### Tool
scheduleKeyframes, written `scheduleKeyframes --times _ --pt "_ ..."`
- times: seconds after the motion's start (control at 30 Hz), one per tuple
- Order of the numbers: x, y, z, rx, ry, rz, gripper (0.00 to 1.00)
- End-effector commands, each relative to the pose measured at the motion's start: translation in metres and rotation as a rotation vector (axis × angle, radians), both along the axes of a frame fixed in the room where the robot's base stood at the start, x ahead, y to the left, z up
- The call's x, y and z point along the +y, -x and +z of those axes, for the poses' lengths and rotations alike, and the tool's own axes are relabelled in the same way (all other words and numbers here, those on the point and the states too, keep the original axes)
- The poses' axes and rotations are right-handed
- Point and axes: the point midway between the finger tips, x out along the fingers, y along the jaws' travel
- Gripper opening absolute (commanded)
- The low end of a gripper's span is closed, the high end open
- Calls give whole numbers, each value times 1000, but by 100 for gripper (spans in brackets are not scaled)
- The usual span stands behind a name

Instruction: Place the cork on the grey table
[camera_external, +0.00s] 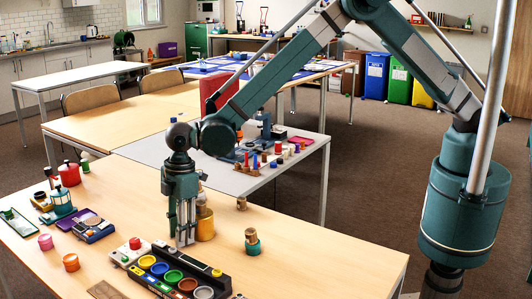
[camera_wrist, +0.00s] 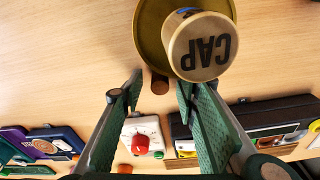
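My gripper (camera_external: 185,243) points down over the near wooden table, fingers apart and empty in the wrist view (camera_wrist: 155,95). Beside it stands a brass-coloured pot (camera_external: 205,226). In the wrist view, a pale cork-like stopper marked "CAP" (camera_wrist: 200,47) sits on the round brass shape (camera_wrist: 148,35), just beyond the fingertips. A small brown cylinder (camera_wrist: 159,84) shows between the fingertips. Another cork-like piece (camera_external: 241,203) stands right of the pot, and one (camera_external: 251,235) tops a teal jar (camera_external: 252,247). I cannot tell which is the task's cork. The grey table (camera_external: 220,178) is behind.
A tray of coloured cups (camera_external: 227,280) and a white box with a red knob (camera_external: 130,250) lie in front of my gripper. Several jars and small trays crowd the left. The grey table's right part holds small items; its front left is bare.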

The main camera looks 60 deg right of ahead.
Motion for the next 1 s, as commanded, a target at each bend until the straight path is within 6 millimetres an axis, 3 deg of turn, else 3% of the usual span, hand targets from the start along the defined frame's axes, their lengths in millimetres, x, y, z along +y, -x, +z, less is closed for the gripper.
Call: scheduleKeyframes --times 0.23,0.43,1.0 --pt "0 0 0 0 0 0 31" --pt "0 0 0 0 0 0 10" --pt "0 0 9 0 0 0 9"
